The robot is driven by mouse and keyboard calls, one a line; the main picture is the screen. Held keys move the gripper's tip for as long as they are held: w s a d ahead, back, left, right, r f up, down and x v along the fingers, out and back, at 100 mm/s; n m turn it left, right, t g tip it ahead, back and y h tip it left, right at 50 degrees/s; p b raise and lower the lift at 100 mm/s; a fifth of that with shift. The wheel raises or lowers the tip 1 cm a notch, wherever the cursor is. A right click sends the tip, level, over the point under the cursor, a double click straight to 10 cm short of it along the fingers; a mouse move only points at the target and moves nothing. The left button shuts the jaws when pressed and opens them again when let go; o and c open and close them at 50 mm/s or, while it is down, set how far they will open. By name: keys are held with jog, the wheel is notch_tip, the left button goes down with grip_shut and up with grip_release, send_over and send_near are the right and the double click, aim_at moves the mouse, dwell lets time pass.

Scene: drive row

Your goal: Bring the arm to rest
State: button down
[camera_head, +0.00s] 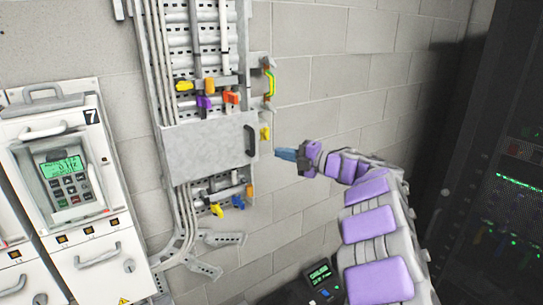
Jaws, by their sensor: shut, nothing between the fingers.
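My arm (372,222) shows purple pads on pale links. It rises from the bottom right and bends left at the top. My gripper (279,154) is at its end, with bluish fingers pointing left. The fingers are shut with nothing in them. They are in front of the block wall, just right of the grey panel cover with the black handle (249,141). I cannot tell exactly how far they are from the wall.
A wall panel (208,148) carries pipes and several coloured valve handles. White drive cabinets (62,170) with a green display stand at left. A dark rack (500,190) with green lights stands close at right. Bare block wall (330,90) lies behind the arm.

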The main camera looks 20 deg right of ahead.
jog(key=s+d+r+m+t+h+b, duration=0.2)
jog(key=d+r+m+t+h+b, duration=0.2)
jog(key=d+m+h+b, duration=0.75)
jog(key=s+a+f+m+g+h, duration=0.3)
jog(key=s+f+m+g+h, duration=0.1)
jog(key=s+f+m+h, duration=0.35)
jog(key=s+a+f+m+g+y+b, duration=0.25)
jog(key=s+a+f+m+g, duration=0.2)
jog(key=s+a+f, duration=0.6)
jog(key=s+a+f+m+g+y+b, duration=0.25)
jog(key=s+a+f+g, duration=0.4)
jog(key=s+f, duration=0.65)
jog(key=s+a+f+g+y+b, duration=0.1)
jog(key=s+a+f+g, duration=0.1)
jog(key=s+a+f, duration=0.3)
jog(key=s+a+f+g+y+b, duration=0.2)
jog(key=s+a+f, duration=0.4)
jog(key=s+a, duration=0.3)
jog(key=shift+s+n+g, duration=0.4)
jog(key=shift+s+g, duration=0.2)
jog(key=shift+s, duration=0.3)
